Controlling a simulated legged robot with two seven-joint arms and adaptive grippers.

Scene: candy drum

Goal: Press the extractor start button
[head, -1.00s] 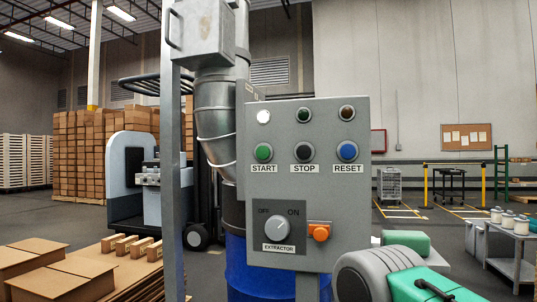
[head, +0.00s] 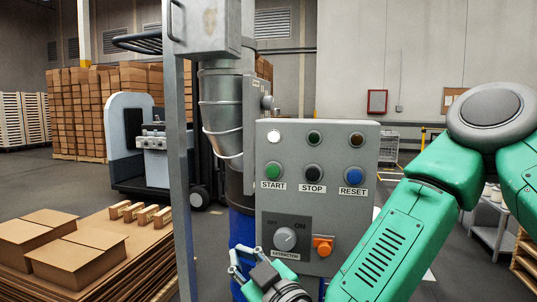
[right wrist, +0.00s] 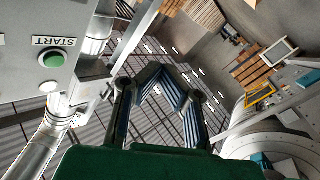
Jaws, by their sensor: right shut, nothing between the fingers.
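The grey control box (head: 345,212) stands upright in the head view. Its green START button (head: 273,171) is at the left of a row with the black STOP button (head: 314,174) and the blue RESET button (head: 353,175). My right gripper (head: 243,252) is shut and empty, low in front of the box's lower left corner, below START and apart from it. In the right wrist view the START button (right wrist: 53,60) shows at the left edge, to the side of the shut fingers (right wrist: 163,78). My left gripper is not in view.
The extractor knob (head: 285,239) and an orange switch (head: 322,245) sit low on the box, near my right gripper. A metal post (head: 181,190) and a blue drum (head: 242,228) stand to the left. Cardboard boxes (head: 55,240) lie at the lower left.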

